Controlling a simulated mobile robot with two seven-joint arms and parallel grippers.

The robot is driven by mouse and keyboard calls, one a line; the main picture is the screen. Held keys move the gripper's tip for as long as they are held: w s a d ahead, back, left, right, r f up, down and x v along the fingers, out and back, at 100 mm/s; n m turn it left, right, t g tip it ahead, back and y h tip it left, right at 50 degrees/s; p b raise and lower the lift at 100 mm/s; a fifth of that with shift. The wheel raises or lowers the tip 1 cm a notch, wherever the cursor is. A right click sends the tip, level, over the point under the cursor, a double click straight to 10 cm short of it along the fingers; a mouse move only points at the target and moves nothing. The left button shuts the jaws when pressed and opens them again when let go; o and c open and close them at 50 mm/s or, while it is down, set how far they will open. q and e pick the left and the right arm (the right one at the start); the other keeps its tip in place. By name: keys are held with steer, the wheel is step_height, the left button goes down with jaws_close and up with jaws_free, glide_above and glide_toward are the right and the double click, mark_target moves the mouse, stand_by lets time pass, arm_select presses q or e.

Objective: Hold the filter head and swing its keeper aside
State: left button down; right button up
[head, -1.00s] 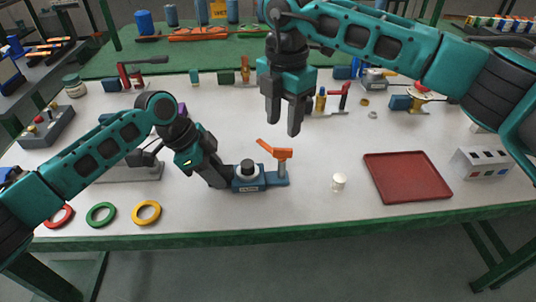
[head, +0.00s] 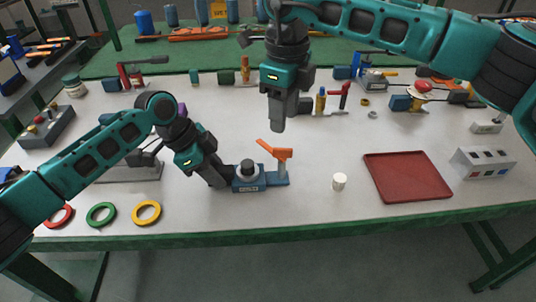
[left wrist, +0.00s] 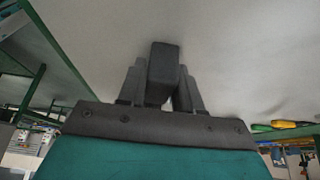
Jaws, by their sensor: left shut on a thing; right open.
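My left gripper (head: 220,182) is shut at the left end of the filter head. In the left wrist view a dark block (left wrist: 163,72) stands between its fingers. My right gripper (head: 277,122) is open, above and apart from the keeper. Its fingers overlap in the head view, which hides the gap between them.
A white cap (head: 339,181) and a red tray (head: 406,177) are to the right. A grey box (head: 483,163) stands beyond the tray. Red, green and yellow rings (head: 146,212) lie at the front left. Several tools line the back. The bench between the keeper and the tray is mostly clear.

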mark_target(283, 148)
steer(key=n, duration=0.4)
steer(key=shift+n, duration=0.4)
steer(key=shift+f, duration=4.4)
jaws_close()
